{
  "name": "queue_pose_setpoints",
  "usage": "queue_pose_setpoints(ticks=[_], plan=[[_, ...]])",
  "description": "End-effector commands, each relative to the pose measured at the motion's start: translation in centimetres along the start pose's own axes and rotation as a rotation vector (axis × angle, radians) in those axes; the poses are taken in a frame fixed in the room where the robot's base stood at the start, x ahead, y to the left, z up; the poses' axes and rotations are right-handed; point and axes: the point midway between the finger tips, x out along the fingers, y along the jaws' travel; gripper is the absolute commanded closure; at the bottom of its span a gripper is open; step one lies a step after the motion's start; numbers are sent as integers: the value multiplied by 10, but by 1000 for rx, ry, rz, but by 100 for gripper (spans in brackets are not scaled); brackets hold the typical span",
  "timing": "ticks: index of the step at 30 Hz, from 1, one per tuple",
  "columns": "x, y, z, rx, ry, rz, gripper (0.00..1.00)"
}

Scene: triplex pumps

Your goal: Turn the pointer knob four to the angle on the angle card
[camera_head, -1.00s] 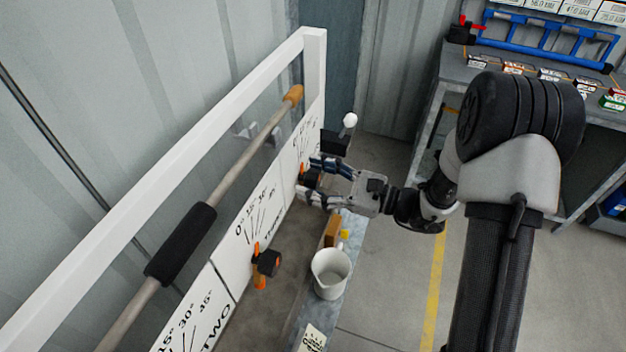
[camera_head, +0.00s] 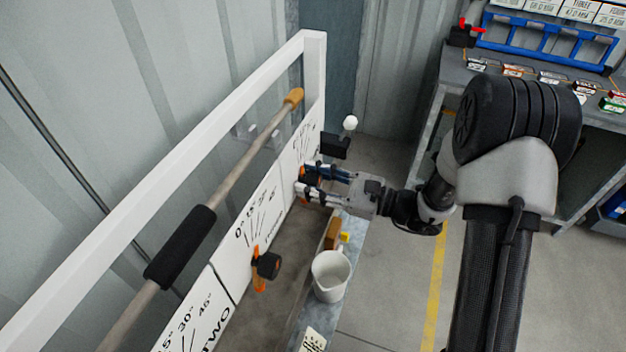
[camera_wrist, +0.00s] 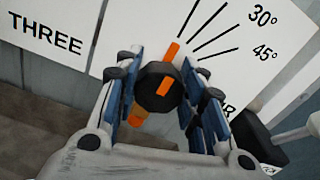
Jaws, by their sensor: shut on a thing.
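Knob four has a black hub (camera_wrist: 160,88) with an orange pointer (camera_wrist: 171,52). In the wrist view it sits between the blue pads of my gripper (camera_wrist: 162,85), which is shut on it. The pointer slants up and right, roughly along the leftmost visible scale line. The white plate of knob four (camera_wrist: 222,32) shows 30° and 45°; lower marks are cut off. In the head view my gripper (camera_head: 308,184) reaches the panel's far end and hides most of the knob. A small card (camera_head: 312,340) lies at the bottom edge; its text is unreadable.
Knob three (camera_head: 267,265) sticks out nearer on the panel. A white cup (camera_head: 331,277) and a brown block (camera_head: 332,233) stand on the ledge below. A white-tipped lever (camera_head: 350,122) is just beyond my gripper. A long rod (camera_head: 245,160) runs above the plates.

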Motion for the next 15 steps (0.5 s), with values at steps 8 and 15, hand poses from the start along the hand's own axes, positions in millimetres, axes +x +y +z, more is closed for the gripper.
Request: queue_pose_setpoints(ticks=[8, 15], plan=[[0, 0, 0, 0, 0, 0, 100], [0, 0, 0, 14, 0, 0, 100]])
